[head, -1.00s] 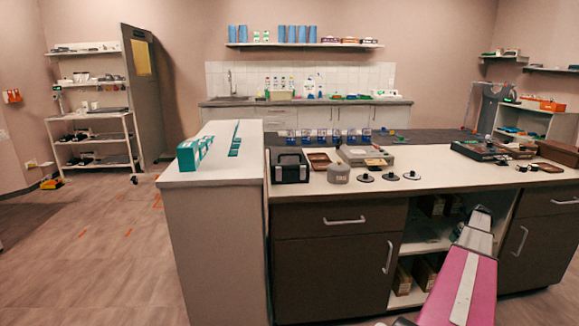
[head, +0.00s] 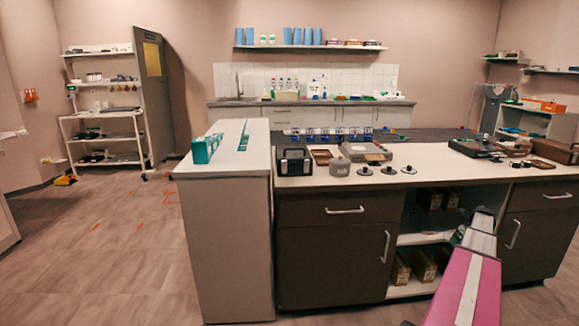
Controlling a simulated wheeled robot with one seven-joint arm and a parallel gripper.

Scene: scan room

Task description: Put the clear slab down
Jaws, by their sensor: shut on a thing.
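I cannot make out a clear slab in the head view. My pink and white arm reaches in from the bottom right, in front of the open shelves of the dark island. Its grey far end is in front of the island's right part. My gripper's fingers cannot be made out, so what they hold is hidden from this view.
The island's white worktop (head: 430,176) holds a black case (head: 293,162), a grey tub (head: 339,167), dark round stands (head: 388,170) and a scale-like device (head: 365,151). A white raised counter (head: 245,163) with a teal box (head: 207,148) adjoins it.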

